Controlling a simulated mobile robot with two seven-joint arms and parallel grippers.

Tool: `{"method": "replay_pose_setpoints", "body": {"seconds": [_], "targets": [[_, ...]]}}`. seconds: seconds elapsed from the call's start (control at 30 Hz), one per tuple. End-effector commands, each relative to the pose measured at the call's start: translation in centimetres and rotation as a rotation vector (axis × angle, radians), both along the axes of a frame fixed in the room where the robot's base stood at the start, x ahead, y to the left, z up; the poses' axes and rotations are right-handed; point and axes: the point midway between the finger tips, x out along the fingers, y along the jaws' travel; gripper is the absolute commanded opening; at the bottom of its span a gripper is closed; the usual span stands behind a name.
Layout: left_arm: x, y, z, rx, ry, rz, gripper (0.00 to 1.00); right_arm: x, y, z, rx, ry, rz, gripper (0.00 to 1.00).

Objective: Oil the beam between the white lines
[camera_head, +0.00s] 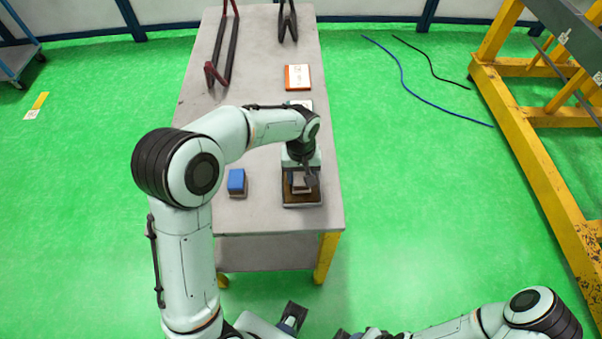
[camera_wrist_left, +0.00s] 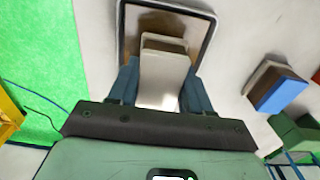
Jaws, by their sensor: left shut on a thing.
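My left gripper (camera_head: 301,182) is over the dark-rimmed tray (camera_head: 302,206) at the near right of the table. Its blue-grey fingers (camera_wrist_left: 160,85) are shut on a pale block with a brown layer (camera_wrist_left: 163,78). The block is within the tray's outline; I cannot tell whether it touches the tray's bottom. The tray's rim also shows in the left wrist view (camera_wrist_left: 211,38). The grey beam (camera_head: 578,38) with white marks lies on a yellow frame at the far right, partly cut off. My right arm is low at the right; its gripper is not clearly visible.
A blue block with a brown layer (camera_head: 236,182) stands left of the tray. An orange-white box (camera_head: 298,77) and dark red-tipped bars (camera_head: 222,55) lie farther back on the table (camera_head: 262,215). The yellow frame (camera_head: 540,150) stands right, across green floor with cables (camera_head: 405,75).

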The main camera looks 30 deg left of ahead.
Motion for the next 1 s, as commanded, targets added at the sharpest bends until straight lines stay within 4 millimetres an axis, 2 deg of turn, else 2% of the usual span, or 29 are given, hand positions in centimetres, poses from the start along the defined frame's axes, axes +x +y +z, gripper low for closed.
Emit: {"method": "replay_pose_setpoints", "body": {"seconds": [1.0], "targets": [[0.0, 0.0, -1.0, 0.000, 0.000, 0.000, 0.24, -0.3, 0.0, -0.7, 0.000, 0.003, 0.000, 0.43]]}}
